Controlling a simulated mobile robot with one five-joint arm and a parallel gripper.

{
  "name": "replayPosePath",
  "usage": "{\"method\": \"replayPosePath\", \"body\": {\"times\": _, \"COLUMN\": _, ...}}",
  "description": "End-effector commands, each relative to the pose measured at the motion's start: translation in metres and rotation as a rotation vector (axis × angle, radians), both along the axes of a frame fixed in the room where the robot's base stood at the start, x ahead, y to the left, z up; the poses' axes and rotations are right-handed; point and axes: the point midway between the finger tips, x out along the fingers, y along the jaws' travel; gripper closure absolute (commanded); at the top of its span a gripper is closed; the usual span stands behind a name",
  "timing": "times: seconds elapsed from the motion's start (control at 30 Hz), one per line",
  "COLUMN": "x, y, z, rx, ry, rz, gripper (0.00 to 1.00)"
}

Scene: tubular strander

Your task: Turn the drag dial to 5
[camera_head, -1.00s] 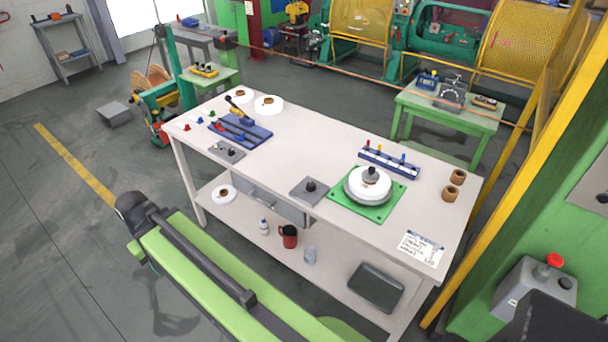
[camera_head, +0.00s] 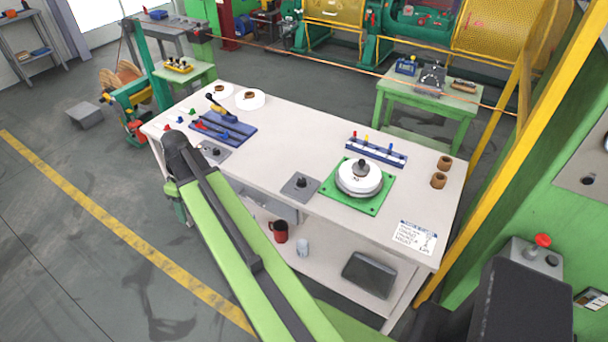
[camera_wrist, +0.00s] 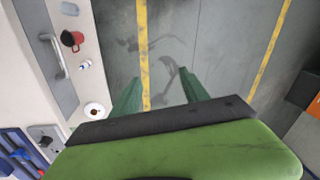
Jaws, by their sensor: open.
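Two grey plates with black knobs lie along the bench's near edge: one at the middle (camera_head: 300,187) and one farther left (camera_head: 214,152), partly behind my arm. A white round disc (camera_head: 359,179) with a dark knob on top sits on a green plate (camera_head: 377,208). I cannot tell which knob is the drag dial, and no scale is readable. My gripper (camera_wrist: 160,92) is open and empty in the wrist view, its two green fingers apart over the floor beside the bench. In the head view it is mostly hidden below my arm's end. The left grey plate also shows in the wrist view (camera_wrist: 47,138).
The bench (camera_head: 270,130) also holds a blue tray (camera_head: 240,132), a blue rack (camera_head: 376,152), two brown spools and a printed card (camera_head: 415,237). A red mug (camera_head: 280,231) stands on the lower shelf. A yellow post (camera_head: 490,170) rises at right.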

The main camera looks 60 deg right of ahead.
Motion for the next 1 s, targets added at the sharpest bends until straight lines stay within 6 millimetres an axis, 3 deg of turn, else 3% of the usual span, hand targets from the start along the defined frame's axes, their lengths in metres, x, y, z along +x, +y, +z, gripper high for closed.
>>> {"method": "replayPosePath", "body": {"times": 0.03, "x": -0.002, "y": -0.055, "z": 0.011, "rx": 0.023, "ry": -0.020, "rz": 0.021, "gripper": 0.47}}
{"method": "replayPosePath", "body": {"times": 0.13, "x": -0.029, "y": -0.153, "z": 0.023, "rx": 0.065, "ry": -0.080, "rz": 0.113, "gripper": 0.47}}
{"method": "replayPosePath", "body": {"times": 0.2, "x": -0.058, "y": -0.220, "z": 0.031, "rx": 0.082, "ry": -0.135, "rz": 0.176, "gripper": 0.47}}
{"method": "replayPosePath", "body": {"times": 0.3, "x": -0.111, "y": -0.305, "z": 0.043, "rx": 0.090, "ry": -0.218, "rz": 0.262, "gripper": 0.47}}
{"method": "replayPosePath", "body": {"times": 0.4, "x": -0.164, "y": -0.368, "z": 0.052, "rx": 0.077, "ry": -0.290, "rz": 0.334, "gripper": 0.47}}
{"method": "replayPosePath", "body": {"times": 0.5, "x": -0.206, "y": -0.406, "z": 0.057, "rx": 0.061, "ry": -0.341, "rz": 0.385, "gripper": 0.47}}
{"method": "replayPosePath", "body": {"times": 0.6, "x": -0.228, "y": -0.424, "z": 0.060, "rx": 0.049, "ry": -0.368, "rz": 0.417, "gripper": 0.47}}
{"method": "replayPosePath", "body": {"times": 0.83, "x": -0.235, "y": -0.428, "z": 0.057, "rx": 0.044, "ry": -0.376, "rz": 0.430, "gripper": 0.47}}
{"method": "replayPosePath", "body": {"times": 1.0, "x": -0.231, "y": -0.424, "z": 0.040, "rx": 0.044, "ry": -0.375, "rz": 0.429, "gripper": 0.47}}
